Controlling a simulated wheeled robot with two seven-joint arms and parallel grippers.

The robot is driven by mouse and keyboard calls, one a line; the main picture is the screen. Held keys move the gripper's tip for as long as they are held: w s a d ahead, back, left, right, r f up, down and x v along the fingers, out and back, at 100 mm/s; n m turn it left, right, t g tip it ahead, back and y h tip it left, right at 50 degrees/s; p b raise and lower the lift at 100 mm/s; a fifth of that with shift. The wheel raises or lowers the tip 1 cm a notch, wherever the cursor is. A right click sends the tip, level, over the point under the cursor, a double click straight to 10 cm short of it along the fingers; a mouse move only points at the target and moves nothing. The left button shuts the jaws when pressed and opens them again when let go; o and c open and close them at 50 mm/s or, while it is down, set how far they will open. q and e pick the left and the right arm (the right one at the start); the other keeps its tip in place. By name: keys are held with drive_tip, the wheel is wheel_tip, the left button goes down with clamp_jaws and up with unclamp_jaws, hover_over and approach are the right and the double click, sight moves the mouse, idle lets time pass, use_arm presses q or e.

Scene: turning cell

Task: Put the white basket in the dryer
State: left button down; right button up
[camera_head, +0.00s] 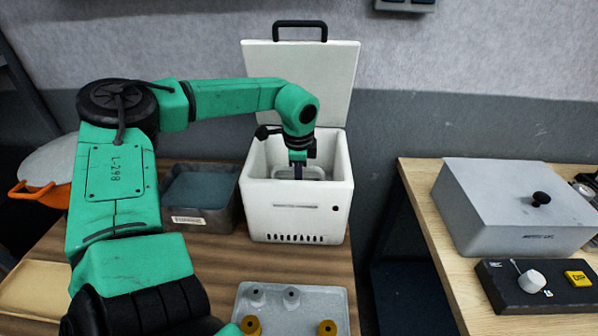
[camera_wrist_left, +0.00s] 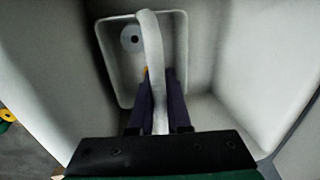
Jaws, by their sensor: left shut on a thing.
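The dryer (camera_head: 296,210) is a white box on the wooden table, with its lid (camera_head: 305,75) raised at the back. My left gripper (camera_head: 298,174) reaches down into it from above. In the left wrist view my left gripper (camera_wrist_left: 160,98) is shut on the pale handle of the white basket (camera_wrist_left: 152,40). The basket (camera_head: 316,172) shows partly inside the dryer, between its walls. A grey disc with a dark centre (camera_wrist_left: 132,38) and a bit of yellow show within the basket's rim. Whether the basket touches the dryer floor cannot be told. My right gripper is not in view.
A grey bin (camera_head: 205,215) stands left of the dryer. A pale tray (camera_head: 290,318) with several grey and yellow parts lies in front. On the right table are a grey lidded box (camera_head: 510,215) and a black control box (camera_head: 520,300). A gap separates the tables.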

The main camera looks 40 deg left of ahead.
use_arm(q)
drive_tip(key=c, duration=0.9)
unclamp_jaws()
drive_tip(key=shift+r, duration=0.1)
drive_tip(key=r+b, duration=0.1)
drive_tip(key=r, duration=0.3)
drive_tip(key=s+d+r, duration=0.1)
drive_tip(key=r, duration=0.2)
drive_tip(key=r+b, duration=0.1)
drive_tip(key=r, duration=0.3)
drive_tip(key=shift+s+d+r+b, duration=0.2)
drive_tip(key=shift+s+r+b, duration=0.1)
drive_tip(key=shift+s, duration=0.05)
